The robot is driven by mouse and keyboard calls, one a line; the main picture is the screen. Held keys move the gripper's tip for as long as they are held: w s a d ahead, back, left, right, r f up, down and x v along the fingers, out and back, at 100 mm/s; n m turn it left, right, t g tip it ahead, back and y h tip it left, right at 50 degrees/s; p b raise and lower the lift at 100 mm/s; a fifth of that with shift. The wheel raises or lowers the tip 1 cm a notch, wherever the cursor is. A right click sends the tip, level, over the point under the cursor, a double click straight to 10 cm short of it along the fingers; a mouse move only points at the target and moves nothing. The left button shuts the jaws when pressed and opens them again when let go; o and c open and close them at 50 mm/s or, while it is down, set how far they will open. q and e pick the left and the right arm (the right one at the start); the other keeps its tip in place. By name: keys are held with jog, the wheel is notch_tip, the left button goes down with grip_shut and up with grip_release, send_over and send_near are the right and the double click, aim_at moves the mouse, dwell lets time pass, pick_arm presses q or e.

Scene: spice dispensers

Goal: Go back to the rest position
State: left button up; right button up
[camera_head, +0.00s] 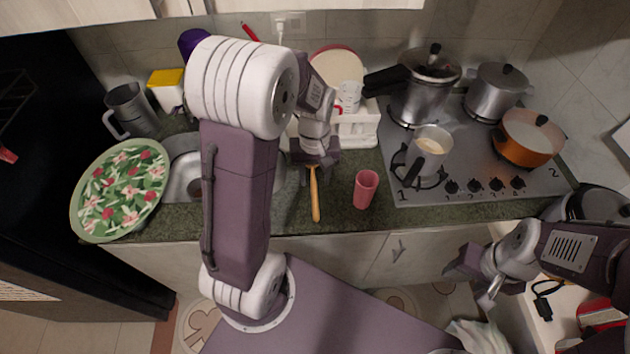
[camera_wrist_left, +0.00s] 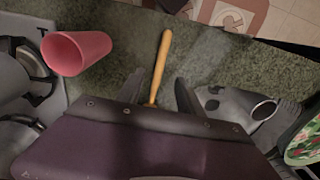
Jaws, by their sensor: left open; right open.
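My left arm rises in front of the counter in the head view and bends over it. My left gripper (camera_head: 318,156) is open just above the counter, pointing down. A wooden-handled utensil (camera_head: 315,196) lies on the counter below it; its handle also shows between the open fingers in the left wrist view (camera_wrist_left: 161,62). The fingers are apart from the handle, and its far end is hidden by the gripper. My right gripper (camera_head: 474,277) is open and empty at the lower right, in front of the cabinets.
A pink cup (camera_head: 365,190) stands right of the utensil. A stove (camera_head: 460,160) carries several pots. A floral plate (camera_head: 120,190) is at the left, by the sink (camera_head: 184,180). A white dish rack (camera_head: 357,128) stands behind the left gripper.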

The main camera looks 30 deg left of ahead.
dwell(0.5)
pick_arm(q)
jog(key=s+d+m+t, duration=0.1)
jog(key=s+d+m, duration=0.3)
jog(key=s+m, duration=0.2)
jog(key=shift+s+d+f, duration=0.35)
jog(key=shift+s+d, duration=0.05)
jog(key=shift+s, duration=0.65)
